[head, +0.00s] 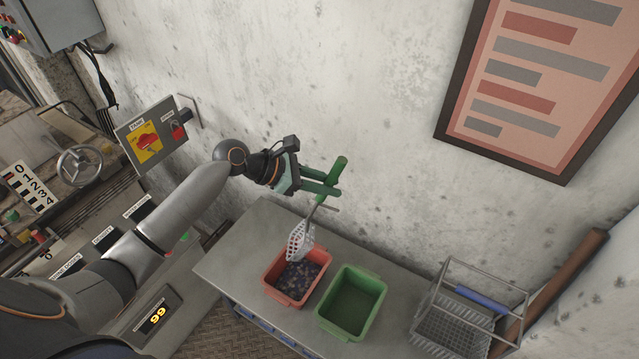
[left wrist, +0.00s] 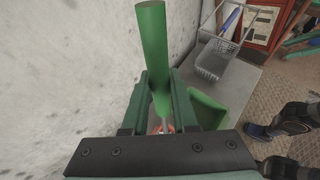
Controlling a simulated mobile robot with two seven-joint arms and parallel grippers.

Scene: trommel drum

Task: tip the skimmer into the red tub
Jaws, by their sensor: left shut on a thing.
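The skimmer (head: 299,240) has a green handle, a thin metal shaft and a pale perforated head. My left gripper (head: 333,187) is shut on its handle near the wall. The head hangs steeply tilted at the back edge of the red tub (head: 270,287); whether it touches the rim I cannot tell. The tub stands on the grey table and holds many small dark and light bits. In the left wrist view the green handle (left wrist: 153,50) rises between my two fingers, and the skimmer's head is hidden.
A green tub (head: 378,292), seemingly empty, stands right of the red tub on the grey table (head: 240,245). A wire basket (head: 445,320) with a blue-handled thing is farther right. The wall is close behind. A control panel (head: 152,135) is at left.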

